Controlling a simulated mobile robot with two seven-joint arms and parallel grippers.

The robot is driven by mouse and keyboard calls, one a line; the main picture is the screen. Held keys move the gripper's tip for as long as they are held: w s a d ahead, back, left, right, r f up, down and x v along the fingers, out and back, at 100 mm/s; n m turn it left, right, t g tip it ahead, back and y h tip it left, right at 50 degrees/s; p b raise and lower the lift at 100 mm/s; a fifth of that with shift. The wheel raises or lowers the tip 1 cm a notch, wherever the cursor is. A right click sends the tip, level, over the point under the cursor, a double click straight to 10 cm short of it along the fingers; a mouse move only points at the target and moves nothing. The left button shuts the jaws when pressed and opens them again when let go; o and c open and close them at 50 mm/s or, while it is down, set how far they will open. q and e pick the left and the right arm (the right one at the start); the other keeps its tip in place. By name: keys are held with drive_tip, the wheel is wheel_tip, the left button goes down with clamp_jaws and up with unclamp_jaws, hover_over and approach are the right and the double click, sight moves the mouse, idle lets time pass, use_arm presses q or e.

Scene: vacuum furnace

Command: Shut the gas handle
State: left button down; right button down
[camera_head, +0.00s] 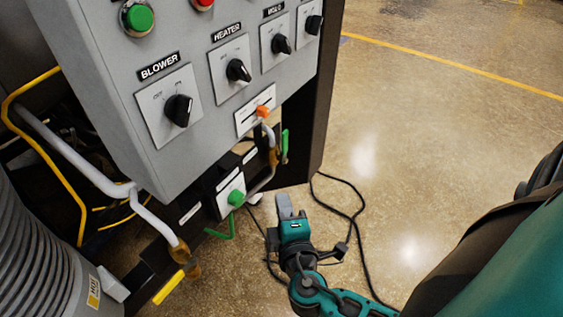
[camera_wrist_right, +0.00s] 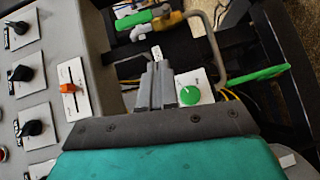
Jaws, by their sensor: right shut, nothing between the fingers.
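I cannot read which handle is labelled gas. A green lever (camera_head: 285,145) sits by a brass valve (camera_head: 273,157) on a pipe at the panel's right; that lever also shows at the top of the right wrist view (camera_wrist_right: 134,20). A second green lever (camera_head: 222,233) juts out below a round green knob (camera_head: 236,198); in the right wrist view it lies to the right (camera_wrist_right: 259,75). A yellow handle (camera_head: 168,288) is at lower left. My right gripper (camera_head: 284,200) is shut and empty, right of the knob and apart from the levers. My left gripper is out of view.
The grey control panel (camera_head: 120,95) with black rotary switches and an orange slider (camera_head: 263,111) overhangs the valves. Bent grey pipes (camera_head: 85,165) run at the left. Black cables (camera_head: 355,220) lie on the floor. The floor at the right is open.

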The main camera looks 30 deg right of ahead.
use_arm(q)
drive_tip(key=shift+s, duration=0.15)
use_arm(e)
drive_tip(key=shift+a+r+n+t+h, duration=0.25)
drive_tip(key=shift+r+t, duration=0.1)
drive_tip(key=shift+r, duration=0.25)
drive_tip(key=shift+a+r+n+t+h, duration=0.15)
drive_tip(key=shift+r+n+t, duration=0.15)
drive_tip(key=shift+r, duration=0.25)
drive_tip(key=shift+w+d, duration=0.1)
approach(282, 153)
drive_tip(key=w+a+r, duration=0.2)
drive_tip(key=w+r, duration=0.1)
drive_tip(key=w, duration=0.1)
drive_tip(key=w+d, duration=0.1)
drive_tip(key=d, duration=0.1)
drive_tip(key=w+d+p, duration=0.1)
drive_tip(key=d, duration=0.1)
drive_tip(key=shift+w, duration=0.1)
use_arm(q)
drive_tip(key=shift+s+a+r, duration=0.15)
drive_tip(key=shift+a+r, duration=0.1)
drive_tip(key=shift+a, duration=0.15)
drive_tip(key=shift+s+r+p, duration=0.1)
drive_tip(key=shift+p, duration=0.2)
use_arm(e)
drive_tip(key=shift+w+r, duration=0.1)
drive_tip(key=shift+r, duration=0.05)
